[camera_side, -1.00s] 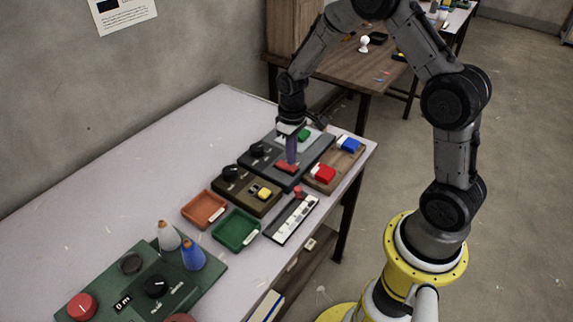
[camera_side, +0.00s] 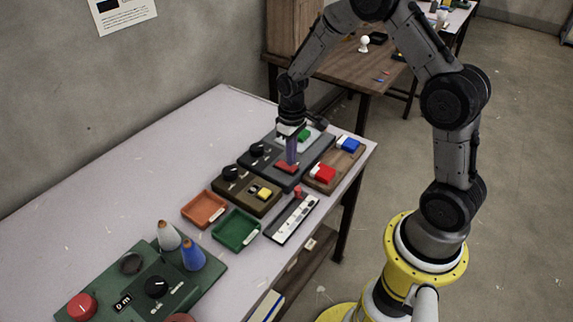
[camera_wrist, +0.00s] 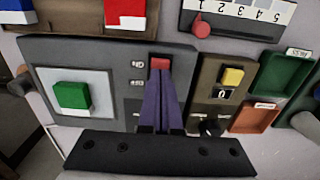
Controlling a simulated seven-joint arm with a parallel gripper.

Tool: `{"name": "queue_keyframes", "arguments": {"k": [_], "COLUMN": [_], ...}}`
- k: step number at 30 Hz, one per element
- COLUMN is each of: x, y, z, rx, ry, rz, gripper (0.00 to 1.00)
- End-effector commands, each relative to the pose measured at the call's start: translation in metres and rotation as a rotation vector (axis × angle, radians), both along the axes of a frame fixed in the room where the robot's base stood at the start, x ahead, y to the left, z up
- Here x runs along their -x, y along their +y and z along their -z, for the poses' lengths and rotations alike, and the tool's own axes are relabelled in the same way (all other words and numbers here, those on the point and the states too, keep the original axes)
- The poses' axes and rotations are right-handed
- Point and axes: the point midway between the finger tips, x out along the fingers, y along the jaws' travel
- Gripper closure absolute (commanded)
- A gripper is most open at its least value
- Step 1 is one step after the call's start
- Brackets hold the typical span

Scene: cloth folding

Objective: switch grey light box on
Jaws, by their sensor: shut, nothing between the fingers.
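The grey light box (camera_side: 316,153) lies at the far end of the table in the side view. It also fills the middle left of the wrist view (camera_wrist: 75,52). It has a red switch (camera_side: 287,167), a black knob (camera_side: 257,149) and a pale panel with a green block (camera_wrist: 72,95). The red switch (camera_wrist: 160,64) sits beside ON and OFF labels in the wrist view. My gripper (camera_side: 291,161) points down with its purple fingers together and empty. Its fingertips (camera_wrist: 159,79) are at the red switch and partly cover it; contact cannot be told.
A brown box with a yellow button (camera_side: 264,193) stands beside it. A wooden tray (camera_side: 335,167) holds red and blue blocks. A white slider scale (camera_side: 291,219), orange tray (camera_side: 205,208) and green tray (camera_side: 237,230) are nearer. The table's left middle is clear.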

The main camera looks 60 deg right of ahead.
Motion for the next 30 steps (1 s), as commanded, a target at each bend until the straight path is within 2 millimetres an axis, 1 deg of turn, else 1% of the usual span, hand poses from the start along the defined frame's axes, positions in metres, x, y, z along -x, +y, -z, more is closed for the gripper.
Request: {"name": "queue_keyframes", "arguments": {"k": [30], "x": [0.000], "y": [0.000], "z": [0.014], "rx": [0.000], "ry": [0.001], "rz": [0.000], "gripper": [1.00]}}
